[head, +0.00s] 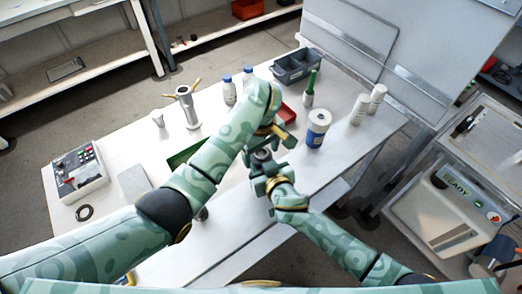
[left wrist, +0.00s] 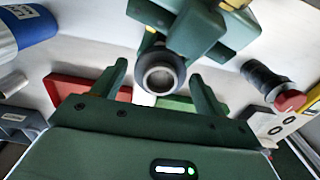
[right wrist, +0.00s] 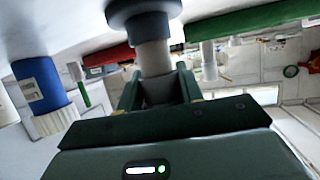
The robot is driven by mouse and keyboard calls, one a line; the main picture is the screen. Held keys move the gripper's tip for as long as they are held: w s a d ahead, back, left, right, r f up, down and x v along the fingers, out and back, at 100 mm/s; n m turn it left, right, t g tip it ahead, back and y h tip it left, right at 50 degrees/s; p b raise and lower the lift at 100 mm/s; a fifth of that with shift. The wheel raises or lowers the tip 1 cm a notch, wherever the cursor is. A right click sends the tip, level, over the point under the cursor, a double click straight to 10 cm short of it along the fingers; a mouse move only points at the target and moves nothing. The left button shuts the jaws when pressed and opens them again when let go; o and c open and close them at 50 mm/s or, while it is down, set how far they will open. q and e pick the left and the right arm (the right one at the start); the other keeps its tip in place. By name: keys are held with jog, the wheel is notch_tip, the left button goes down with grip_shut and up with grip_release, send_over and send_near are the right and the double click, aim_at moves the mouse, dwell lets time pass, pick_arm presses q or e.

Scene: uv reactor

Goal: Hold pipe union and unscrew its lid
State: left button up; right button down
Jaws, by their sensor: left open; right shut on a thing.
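The pipe union (right wrist: 152,58) has a pale body with a wide dark collar at its top. My right gripper (right wrist: 158,85) is shut on the lower part of its body and holds it above the table. The left wrist view shows the union's ringed end (left wrist: 160,77) facing that camera, with my right gripper just beyond it. My left gripper (left wrist: 160,65) is open, with a finger on each side of this end and visible gaps between. In the head view my left gripper (head: 270,132) is right above the union, and the arms mostly hide it.
A blue-and-white container (head: 317,130) stands right of the grippers. A red tray (head: 287,112) and a green tray (head: 187,155) lie nearby. A metal cylinder stand (head: 190,108), bottles (head: 230,92) and a grey bin (head: 297,66) stand farther back. A control box (head: 79,172) is at left.

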pick_arm(q)
jog(key=shift+f, duration=0.2)
jog(key=c, duration=1)
jog(key=o, duration=1.1)
notch_tip(320, 180, up, 8)
jog(key=shift+w+f, duration=0.1)
jog(key=shift+c, duration=0.5)
notch_tip(320, 180, down, 8)
jog(key=shift+r, duration=0.1)
